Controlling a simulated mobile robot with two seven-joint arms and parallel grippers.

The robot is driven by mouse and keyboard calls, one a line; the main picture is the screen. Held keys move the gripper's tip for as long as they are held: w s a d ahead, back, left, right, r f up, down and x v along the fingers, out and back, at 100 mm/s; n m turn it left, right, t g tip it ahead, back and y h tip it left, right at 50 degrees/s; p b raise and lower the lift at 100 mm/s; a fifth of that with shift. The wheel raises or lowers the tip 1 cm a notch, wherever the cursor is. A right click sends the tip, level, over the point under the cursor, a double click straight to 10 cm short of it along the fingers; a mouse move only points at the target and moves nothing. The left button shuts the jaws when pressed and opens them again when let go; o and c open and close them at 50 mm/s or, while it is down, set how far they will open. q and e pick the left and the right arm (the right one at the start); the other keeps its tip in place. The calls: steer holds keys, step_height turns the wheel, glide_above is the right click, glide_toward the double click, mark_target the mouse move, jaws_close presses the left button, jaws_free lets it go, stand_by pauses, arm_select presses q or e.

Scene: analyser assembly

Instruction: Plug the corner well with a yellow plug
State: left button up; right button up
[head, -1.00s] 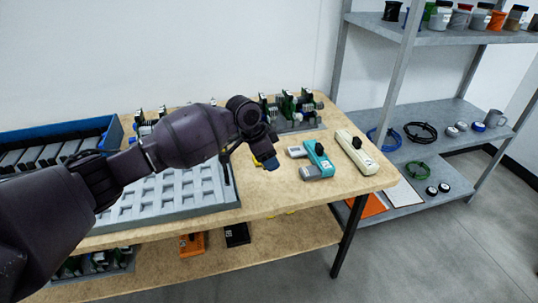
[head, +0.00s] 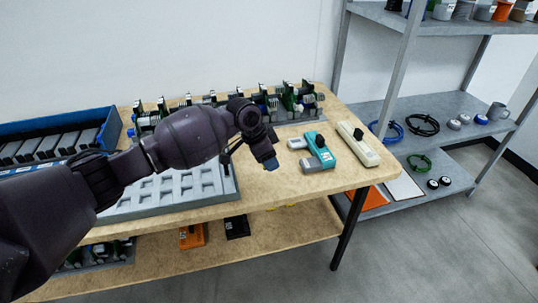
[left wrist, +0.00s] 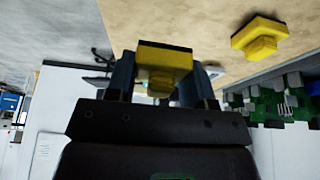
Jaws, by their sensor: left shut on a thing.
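My left gripper (head: 270,165) is above the right part of the table, just right of the grey tray. In the left wrist view its fingers (left wrist: 160,80) are shut on a yellow plug (left wrist: 165,58), a block with a stepped, narrower part. A second yellow plug (left wrist: 262,38) lies apart from the gripper on the wooden surface. The grey tray (head: 215,196) has rows of square wells. My arm hides part of it, and I cannot tell which corner well is meant. The held plug does not show clearly in the head view. My right gripper is not in view.
A teal device (head: 318,150) and a cream device (head: 358,145) lie right of my gripper. Racks of green boards (head: 285,103) line the back. A blue crate (head: 112,130) stands at the left. A bare strip of table runs along the front right edge.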

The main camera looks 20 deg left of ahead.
mark_target(273, 180)
arm_select(q)
steer(key=shift+f+b, duration=0.8)
steer(key=shift+f, duration=2.25)
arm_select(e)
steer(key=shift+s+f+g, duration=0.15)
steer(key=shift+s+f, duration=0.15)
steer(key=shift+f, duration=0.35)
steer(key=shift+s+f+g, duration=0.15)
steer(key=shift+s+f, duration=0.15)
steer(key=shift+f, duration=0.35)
arm_select(q)
steer(key=o, duration=1.1)
